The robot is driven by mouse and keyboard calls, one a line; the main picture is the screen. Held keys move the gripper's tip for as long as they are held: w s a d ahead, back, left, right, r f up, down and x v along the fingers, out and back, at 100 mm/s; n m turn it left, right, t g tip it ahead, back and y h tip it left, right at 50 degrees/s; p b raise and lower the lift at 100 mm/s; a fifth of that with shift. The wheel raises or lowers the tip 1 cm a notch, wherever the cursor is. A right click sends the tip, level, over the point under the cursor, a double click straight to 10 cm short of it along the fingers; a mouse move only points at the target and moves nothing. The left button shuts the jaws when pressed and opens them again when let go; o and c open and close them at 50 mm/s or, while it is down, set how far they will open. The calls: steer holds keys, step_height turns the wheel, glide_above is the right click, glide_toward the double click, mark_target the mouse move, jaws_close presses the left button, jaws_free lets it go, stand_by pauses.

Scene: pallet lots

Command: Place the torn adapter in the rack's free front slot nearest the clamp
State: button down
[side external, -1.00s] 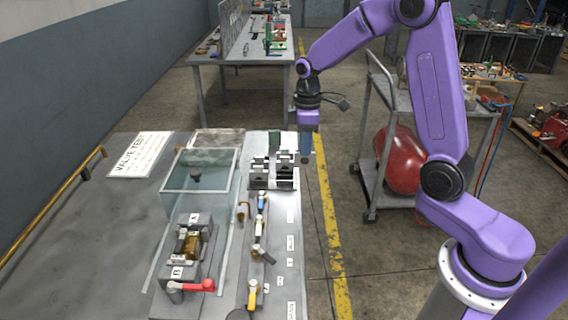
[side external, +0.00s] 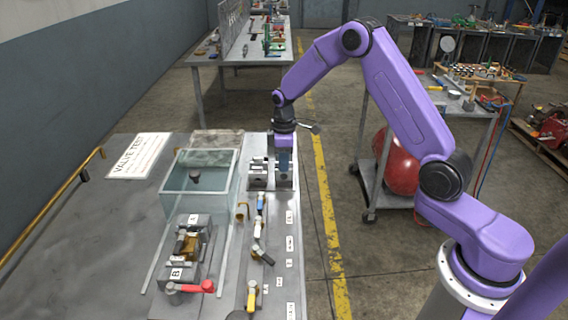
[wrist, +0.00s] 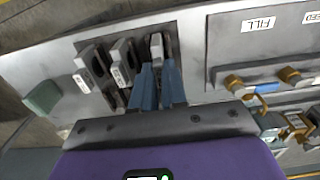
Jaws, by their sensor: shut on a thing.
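My gripper (side external: 285,178) is over the right part of the dark rack (side external: 257,183) near the bench's right edge. In the wrist view, its blue fingers (wrist: 158,72) are shut on a light grey piece, which I take to be the adapter (wrist: 156,44); only its top shows between them. Any tear on it cannot be made out. The fingers are among the rack's dark slots (wrist: 174,42); I cannot tell whether the piece is seated. Other grey pieces (wrist: 90,66) stand beside it, some with white labels. The clamp (side external: 187,245), with A and B labels, is nearer the camera.
A glass-walled tank (side external: 185,205) stands left of the rack. Several valves with coloured handles (side external: 258,228) line the bench in front of it. A green block (wrist: 42,97) lies beyond the grey pieces.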

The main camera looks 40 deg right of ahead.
steer(key=shift+f, duration=0.4)
steer(key=shift+f, duration=0.1)
steer(key=c, duration=1.2)
jaws_free()
steer(key=shift+o, duration=0.2)
step_height(320, 180, up, 12)
